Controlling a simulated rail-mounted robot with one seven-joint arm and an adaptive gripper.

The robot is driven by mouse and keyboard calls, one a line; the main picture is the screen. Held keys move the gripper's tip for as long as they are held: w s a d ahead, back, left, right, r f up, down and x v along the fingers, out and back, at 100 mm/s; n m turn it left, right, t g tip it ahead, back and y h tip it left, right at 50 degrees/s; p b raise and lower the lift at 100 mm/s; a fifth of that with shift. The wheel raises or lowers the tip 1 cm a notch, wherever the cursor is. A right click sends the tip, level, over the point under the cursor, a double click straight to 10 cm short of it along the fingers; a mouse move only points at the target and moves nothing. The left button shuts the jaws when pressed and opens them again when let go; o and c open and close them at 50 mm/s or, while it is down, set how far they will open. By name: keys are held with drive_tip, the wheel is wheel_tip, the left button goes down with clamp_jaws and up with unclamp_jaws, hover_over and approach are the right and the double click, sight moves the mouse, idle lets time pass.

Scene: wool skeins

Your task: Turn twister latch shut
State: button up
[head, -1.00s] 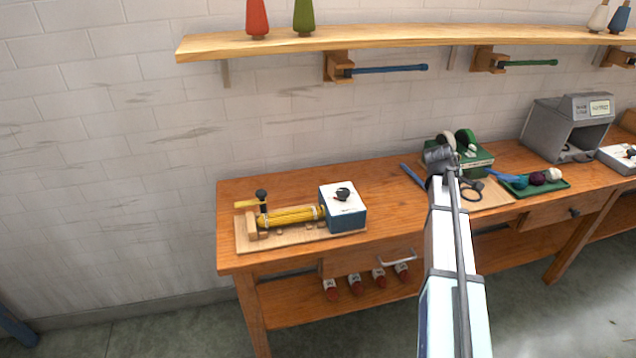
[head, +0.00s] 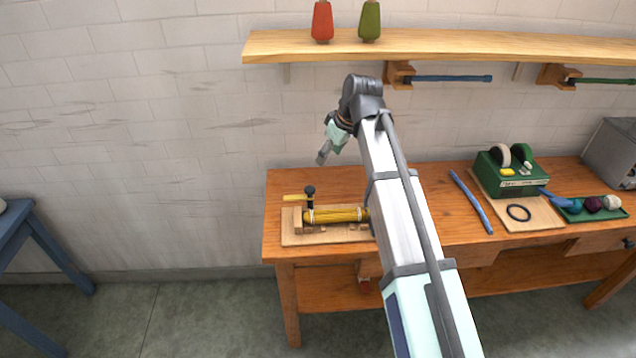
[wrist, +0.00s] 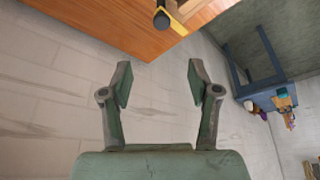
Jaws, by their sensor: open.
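The twister (head: 290,238) is a wooden board on the workbench, with a yellow wool skein (head: 335,215) stretched along it. At its left end stands a black round knob (head: 310,190) on a post, with a yellow bar (head: 294,198) pointing left; this looks like the latch. The twister's right end is hidden behind my arm. My gripper (head: 322,157) is above and behind the knob, apart from it. In the wrist view my gripper (wrist: 158,78) is open and empty. The black knob (wrist: 161,18) shows there at the top, beyond the fingertips.
The wooden workbench (head: 420,195) also carries a blue rod (head: 471,203), a green tape dispenser (head: 512,174) and a green tray of wool balls (head: 592,213). A shelf (head: 450,45) with cones runs above. A blue stool (head: 45,240) stands at left. Free air lies left of the bench.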

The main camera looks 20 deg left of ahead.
sight(310, 189)
drive_tip(key=p+x, duration=0.3)
drive_tip(key=x, duration=1.4)
drive_tip(key=shift+a+f+p, duration=0.15)
drive_tip(key=shift+a+p, duration=0.05)
drive_tip(key=shift+p, duration=0.15)
drive_tip(key=shift+s, duration=0.1)
clamp_jaws()
